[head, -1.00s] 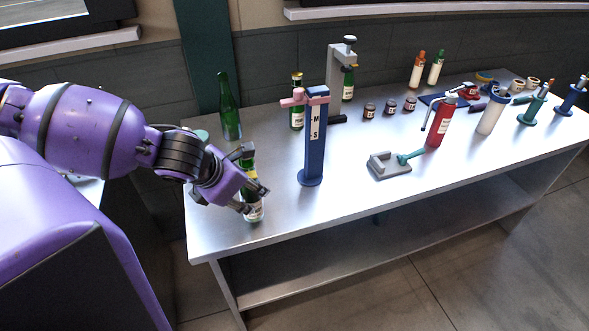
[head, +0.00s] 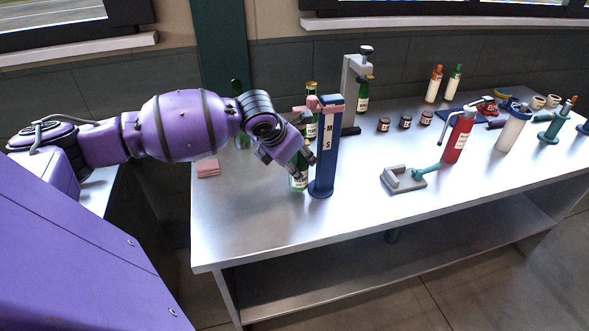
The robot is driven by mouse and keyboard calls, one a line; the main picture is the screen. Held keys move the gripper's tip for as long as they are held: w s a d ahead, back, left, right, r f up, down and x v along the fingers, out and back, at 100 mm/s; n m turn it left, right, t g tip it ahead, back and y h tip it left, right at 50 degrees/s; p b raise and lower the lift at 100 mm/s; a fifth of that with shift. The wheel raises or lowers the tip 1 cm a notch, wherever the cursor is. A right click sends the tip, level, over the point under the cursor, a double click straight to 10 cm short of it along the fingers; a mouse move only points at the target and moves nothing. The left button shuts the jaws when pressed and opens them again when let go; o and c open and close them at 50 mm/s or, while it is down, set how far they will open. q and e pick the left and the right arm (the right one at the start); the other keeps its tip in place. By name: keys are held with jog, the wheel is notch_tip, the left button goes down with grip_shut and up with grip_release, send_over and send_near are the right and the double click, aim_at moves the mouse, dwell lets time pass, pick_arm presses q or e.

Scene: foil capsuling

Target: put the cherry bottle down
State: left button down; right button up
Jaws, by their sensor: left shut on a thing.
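My left gripper (head: 301,158) is shut on a green bottle with a pale label, the cherry bottle (head: 299,182); the lettering is too small to read. The fingers cover its upper part. The bottle is close to upright, just left of the blue post stand (head: 324,155) marked M and S. I cannot tell whether its base touches the metal table (head: 255,225). My right gripper is not in view.
Another bottle (head: 311,93) stands behind the blue stand, beside a grey press (head: 352,90) with a bottle in it. A tall green bottle (head: 238,88) is partly behind my left arm. Pink pads (head: 208,168) lie at left. The front left tabletop is clear.

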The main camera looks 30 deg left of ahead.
pick_arm(q)
jog(key=shift+s+f, duration=0.15)
jog(key=shift+f, duration=1.3)
jog(key=c, duration=1)
grip_release()
jog(key=shift+f, duration=0.1)
jog(key=shift+s, duration=0.1)
jog(key=p+v, duration=0.1)
jog(key=v, duration=1.1)
